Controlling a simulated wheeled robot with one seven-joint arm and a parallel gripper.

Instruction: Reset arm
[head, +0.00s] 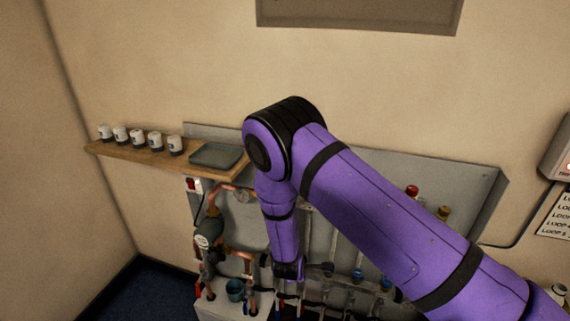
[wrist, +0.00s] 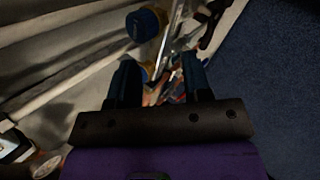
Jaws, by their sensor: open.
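My purple arm reaches across the head view, bent at a black elbow, with its forearm pointing down in front of the copper manifold (head: 232,262).
A wooden shelf (head: 130,153) at the left holds several white jars and a grey tray (head: 215,155). A grey backboard (head: 460,178) carries pipes and valves. A blue-capped valve (wrist: 144,24) is near the fingers. Dark blue floor (wrist: 275,70) lies open at right.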

